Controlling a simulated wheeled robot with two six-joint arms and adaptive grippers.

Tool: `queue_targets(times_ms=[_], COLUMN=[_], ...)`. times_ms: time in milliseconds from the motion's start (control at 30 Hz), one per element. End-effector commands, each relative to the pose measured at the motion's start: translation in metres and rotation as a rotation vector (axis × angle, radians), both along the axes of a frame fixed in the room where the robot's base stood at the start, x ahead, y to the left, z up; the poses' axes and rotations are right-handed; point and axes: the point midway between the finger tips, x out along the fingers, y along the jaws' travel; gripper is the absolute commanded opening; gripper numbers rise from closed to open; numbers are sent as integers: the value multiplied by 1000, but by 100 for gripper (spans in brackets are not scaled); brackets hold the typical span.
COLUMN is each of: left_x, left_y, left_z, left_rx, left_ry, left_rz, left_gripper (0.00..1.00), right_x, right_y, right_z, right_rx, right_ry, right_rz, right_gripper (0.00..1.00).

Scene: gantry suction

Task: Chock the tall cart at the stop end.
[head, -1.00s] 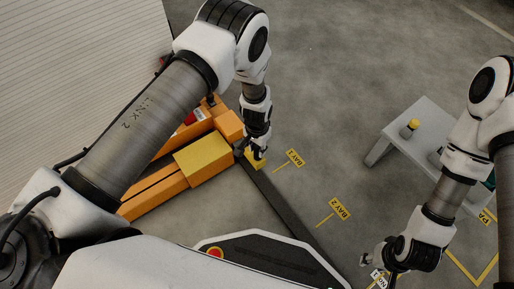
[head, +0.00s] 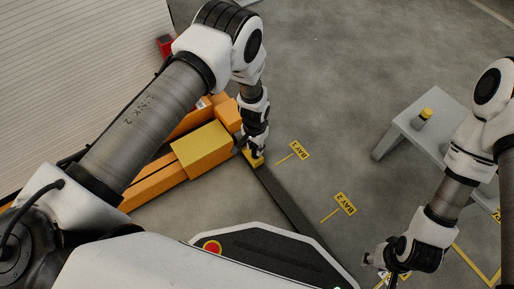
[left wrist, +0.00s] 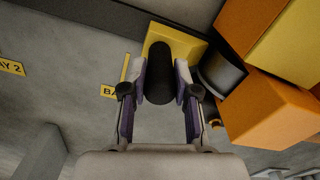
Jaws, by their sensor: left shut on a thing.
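A yellow chock (head: 252,157) with a black handle sits low at the dark floor rail, by the end of the orange cart (head: 150,182) with its yellow box. My left gripper (head: 250,147) is over the chock. In the left wrist view, my left gripper (left wrist: 160,82) is shut on the black handle of the chock (left wrist: 190,42). A dark grey wheel (left wrist: 222,70) is close beside the chock, beneath the orange cart parts (left wrist: 270,112); I cannot tell whether they touch. My right gripper (head: 380,262) is low at the lower right, with its fingers unclear.
The dark rail (head: 290,208) runs along the floor past the BAY 1 (head: 299,150) and BAY 2 (head: 344,203) signs. A grey table (head: 400,125) with a yellow-capped item (head: 424,116) stands at right. A white slatted wall (head: 60,80) is at left. The middle floor is clear.

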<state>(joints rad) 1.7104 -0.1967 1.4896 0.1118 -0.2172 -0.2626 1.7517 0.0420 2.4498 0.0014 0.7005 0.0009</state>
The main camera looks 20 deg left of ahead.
Motion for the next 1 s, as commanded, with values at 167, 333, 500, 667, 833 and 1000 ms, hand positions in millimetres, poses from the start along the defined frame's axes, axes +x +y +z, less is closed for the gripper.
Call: queue_targets(times_ms=[167,333,500,667,833,1000], left_x=[4,5,5,4,4,4], left_y=[6,6,6,6,6,6], left_z=[-6,-5,-5,-8,-11,-10], left_rx=[0,0,0,0,0,0], left_ry=[0,0,0,0,0,0], left_rz=[0,-1,-1,-1,0,0], left_gripper=[0,0,0,0,36,59], right_x=[1,1,1,1,1,1], right_y=[0,0,0,0,0,0], right_z=[-7,-6,-7,-9,-10,-10], right_rx=[0,0,0,0,0,0], right_ry=[-2,-2,-2,-2,-2,-2], right_rz=[-2,-2,-2,-2,-2,-2], right_gripper=[40,40,40,40,40,40])
